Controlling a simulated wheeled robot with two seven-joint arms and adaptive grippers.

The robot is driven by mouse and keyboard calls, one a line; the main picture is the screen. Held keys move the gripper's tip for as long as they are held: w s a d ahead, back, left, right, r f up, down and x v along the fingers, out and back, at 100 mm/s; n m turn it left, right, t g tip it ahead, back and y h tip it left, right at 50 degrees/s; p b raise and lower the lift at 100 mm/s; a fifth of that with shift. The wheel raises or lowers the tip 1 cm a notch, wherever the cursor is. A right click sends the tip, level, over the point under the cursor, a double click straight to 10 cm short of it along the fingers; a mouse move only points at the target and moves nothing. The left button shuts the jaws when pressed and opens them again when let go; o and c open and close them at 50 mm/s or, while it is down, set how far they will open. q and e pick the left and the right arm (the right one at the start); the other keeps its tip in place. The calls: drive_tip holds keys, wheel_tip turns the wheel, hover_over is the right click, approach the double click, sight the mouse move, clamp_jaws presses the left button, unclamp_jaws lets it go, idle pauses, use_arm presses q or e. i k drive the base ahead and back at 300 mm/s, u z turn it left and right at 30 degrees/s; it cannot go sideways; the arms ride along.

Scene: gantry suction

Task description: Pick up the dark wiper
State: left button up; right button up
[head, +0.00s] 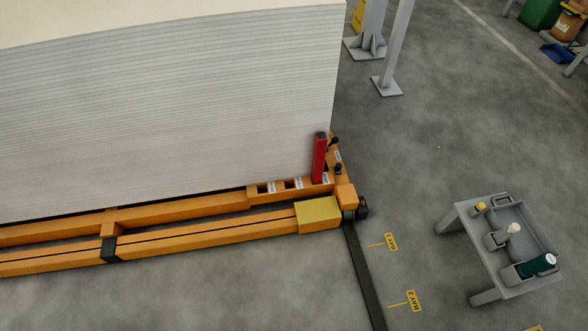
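I cannot make out a thing that is clearly the dark wiper. A grey table with raised edges (527,288) stands at the lower right. On it lies a dark green item (538,265) with a white patch, at the front right corner; it is too small to tell what it is. A cream-topped item (513,229) stands in a small grey holder near the middle. A small yellow item (480,207) sits at the back left corner. Neither of my grippers is in view.
A large stack of white sheets (170,110) rests on an orange frame (180,212) at the left. A red post (319,158) stands at its corner. A dark floor rail (365,275) runs toward me. Grey posts (389,85) stand behind.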

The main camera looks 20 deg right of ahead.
sight(338, 167)
drive_tip(key=u, duration=0.55)
drive_tip(key=i, duration=1.4)
drive_tip(key=z, duration=0.45)
